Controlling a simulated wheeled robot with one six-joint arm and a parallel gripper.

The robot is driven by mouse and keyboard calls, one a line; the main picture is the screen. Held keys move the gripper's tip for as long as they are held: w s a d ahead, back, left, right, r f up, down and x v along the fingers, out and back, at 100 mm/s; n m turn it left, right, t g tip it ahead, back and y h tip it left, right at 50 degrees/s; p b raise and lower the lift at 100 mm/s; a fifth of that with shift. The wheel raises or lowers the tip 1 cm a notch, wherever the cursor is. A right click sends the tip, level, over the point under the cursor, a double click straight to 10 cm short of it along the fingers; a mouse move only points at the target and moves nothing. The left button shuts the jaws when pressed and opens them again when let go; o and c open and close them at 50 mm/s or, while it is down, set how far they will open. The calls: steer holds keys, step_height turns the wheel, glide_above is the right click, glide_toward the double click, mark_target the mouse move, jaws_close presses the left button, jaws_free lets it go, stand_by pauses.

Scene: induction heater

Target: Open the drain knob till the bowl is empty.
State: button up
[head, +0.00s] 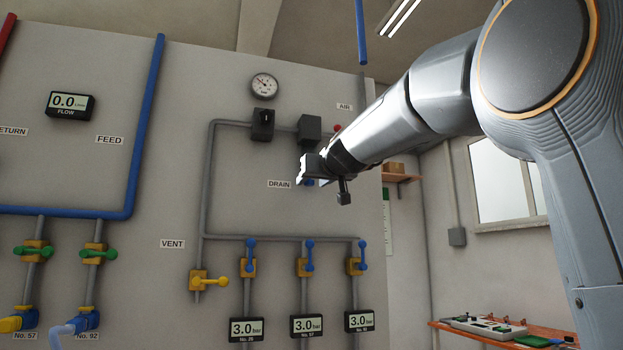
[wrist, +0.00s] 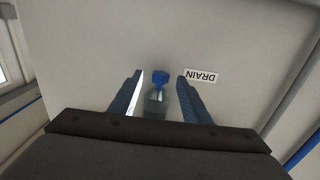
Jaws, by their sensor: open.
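In the wrist view, which shows the DRAIN label (wrist: 202,76) upside down, the blue drain knob (wrist: 160,77) lies between the two fingertips of my gripper (wrist: 160,84). My gripper is open, with a gap on each side of the knob. The clear bowl (wrist: 156,101) adjoins the knob and looks tinted; its liquid level cannot be told. In the head view my gripper (head: 307,170) is at the wall, right of the DRAIN label (head: 279,184) and under a dark block (head: 309,129). It hides the bowl there.
A grey pipe with a black valve (head: 263,124) and a dial gauge (head: 264,86) is up left of my gripper. Below are several blue-handled valves (head: 308,256), pressure displays (head: 307,326) and a yellow vent valve (head: 205,281). A shelf (head: 401,178) is at right.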

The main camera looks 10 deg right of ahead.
steer(key=shift+w, duration=0.5)
steer(key=c, duration=1)
steer(key=shift+c, duration=0.2)
